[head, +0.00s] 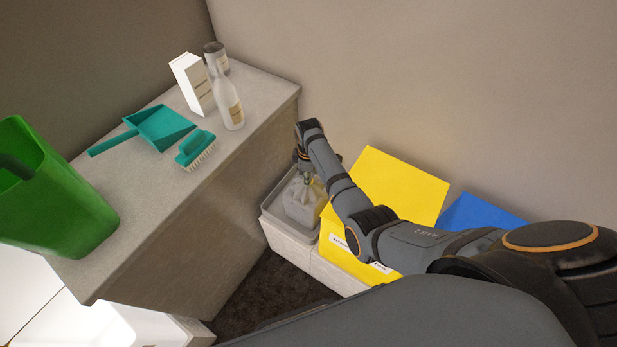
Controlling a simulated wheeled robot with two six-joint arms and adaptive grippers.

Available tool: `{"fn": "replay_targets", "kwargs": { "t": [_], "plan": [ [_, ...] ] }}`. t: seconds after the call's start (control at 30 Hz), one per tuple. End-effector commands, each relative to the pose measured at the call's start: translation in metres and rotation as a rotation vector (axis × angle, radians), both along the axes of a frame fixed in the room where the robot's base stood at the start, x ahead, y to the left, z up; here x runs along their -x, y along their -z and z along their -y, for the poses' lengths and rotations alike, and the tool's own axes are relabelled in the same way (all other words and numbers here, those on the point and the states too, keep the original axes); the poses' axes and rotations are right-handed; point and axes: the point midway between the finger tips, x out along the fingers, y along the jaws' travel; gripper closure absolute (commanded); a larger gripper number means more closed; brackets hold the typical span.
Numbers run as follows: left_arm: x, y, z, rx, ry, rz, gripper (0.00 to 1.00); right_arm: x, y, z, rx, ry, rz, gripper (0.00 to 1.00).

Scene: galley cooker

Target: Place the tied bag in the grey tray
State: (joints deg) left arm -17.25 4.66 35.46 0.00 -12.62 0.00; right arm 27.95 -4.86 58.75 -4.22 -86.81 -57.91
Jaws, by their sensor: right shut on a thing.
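The tied bag (301,206) is a grey, bulging bag with a gathered neck at its top. It is in or just over the grey tray (267,223), whose rim shows around it; I cannot tell whether it touches the tray's floor. My right gripper (308,179) reaches down from above and is shut on the bag's neck. My right forearm hides part of the bag's right side and the tray's far right edge. My left gripper is not in view.
A yellow box (400,185) stands right of the tray, with a blue box (482,212) beyond. On the counter (262,95) at left are a green bin (50,200), teal dustpan (160,127), brush (194,149), white carton (192,83), bottle (229,103) and can (215,57).

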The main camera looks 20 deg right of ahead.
Motion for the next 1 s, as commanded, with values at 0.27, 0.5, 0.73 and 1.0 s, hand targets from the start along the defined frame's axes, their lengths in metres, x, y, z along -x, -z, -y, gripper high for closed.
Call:
{"fn": "replay_targets", "kwargs": {
  "t": [0.27,0.5,0.73,1.0],
  "plan": [
    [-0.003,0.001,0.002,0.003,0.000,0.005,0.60,-0.001,0.002,0.000,0.000,0.000,0.002,1.00],
    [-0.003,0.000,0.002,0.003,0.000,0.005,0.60,0.000,0.002,0.000,0.000,0.000,0.000,0.55],
    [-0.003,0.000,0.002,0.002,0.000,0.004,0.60,0.000,0.000,0.000,0.000,0.000,0.001,0.55],
    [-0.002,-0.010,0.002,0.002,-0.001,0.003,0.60,-0.002,-0.050,0.000,0.000,0.000,0.007,0.55]
  ]
}}
